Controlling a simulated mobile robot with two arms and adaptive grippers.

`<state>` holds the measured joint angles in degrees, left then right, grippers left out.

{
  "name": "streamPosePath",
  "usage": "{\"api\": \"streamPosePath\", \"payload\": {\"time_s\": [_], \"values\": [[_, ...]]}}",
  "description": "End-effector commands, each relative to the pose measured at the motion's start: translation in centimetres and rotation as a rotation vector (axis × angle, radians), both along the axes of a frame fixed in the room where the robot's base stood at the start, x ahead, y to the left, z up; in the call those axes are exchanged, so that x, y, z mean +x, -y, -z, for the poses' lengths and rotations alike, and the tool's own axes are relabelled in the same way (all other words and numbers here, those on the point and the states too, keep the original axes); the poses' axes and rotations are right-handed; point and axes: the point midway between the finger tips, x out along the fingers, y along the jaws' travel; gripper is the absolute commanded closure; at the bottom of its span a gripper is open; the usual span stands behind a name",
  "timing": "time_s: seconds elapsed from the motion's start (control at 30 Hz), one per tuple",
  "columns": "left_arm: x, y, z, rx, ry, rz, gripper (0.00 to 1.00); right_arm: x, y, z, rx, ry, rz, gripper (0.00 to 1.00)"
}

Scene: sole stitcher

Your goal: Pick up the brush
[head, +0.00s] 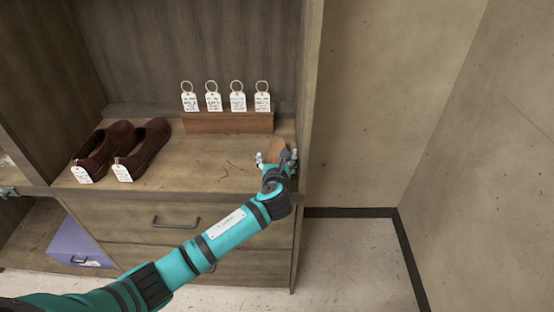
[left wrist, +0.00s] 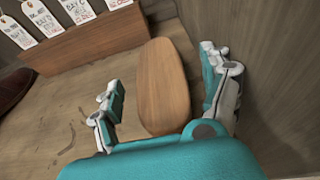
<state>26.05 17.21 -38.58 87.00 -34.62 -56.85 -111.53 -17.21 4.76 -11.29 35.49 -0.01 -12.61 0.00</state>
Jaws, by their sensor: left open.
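The brush (head: 276,149) lies on the wooden shelf near its right side wall, and only its tan wooden top shows past my gripper in the head view. In the left wrist view the brush (left wrist: 162,86) is an oval wooden block lying between my fingers; its bristles are not visible. My left gripper (head: 277,157) is open, with one finger on each side of the brush. In the left wrist view the left gripper (left wrist: 162,92) has a gap between each finger and the wood. My right gripper is not in view.
A wooden block with several tagged rings (head: 229,122) stands behind the brush. A pair of dark red shoes (head: 122,148) with tags sits to the left. The cabinet side wall (head: 309,100) is close on the right. Drawers (head: 170,221) and a purple box (head: 78,241) are below.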

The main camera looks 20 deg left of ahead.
Motion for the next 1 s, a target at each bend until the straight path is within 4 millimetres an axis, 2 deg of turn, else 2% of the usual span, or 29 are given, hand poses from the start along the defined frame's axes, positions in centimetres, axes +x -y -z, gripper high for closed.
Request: {"api": "streamPosePath", "payload": {"time_s": [0.13, 0.4, 0.9, 1.0], "values": [[1.5, -0.5, 0.5, 0.001, 0.001, -0.001, 0.19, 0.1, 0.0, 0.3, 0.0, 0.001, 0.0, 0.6], [1.7, -0.6, 0.6, 0.0, 0.0, 0.0, 0.19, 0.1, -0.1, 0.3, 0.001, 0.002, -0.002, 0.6], [1.6, -0.6, 0.6, 0.001, 0.0, 0.0, 0.84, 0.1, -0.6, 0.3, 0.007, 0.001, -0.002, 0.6], [1.7, -0.5, 0.5, 0.0, 0.001, 0.0, 0.84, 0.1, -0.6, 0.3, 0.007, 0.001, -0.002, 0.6]]}}
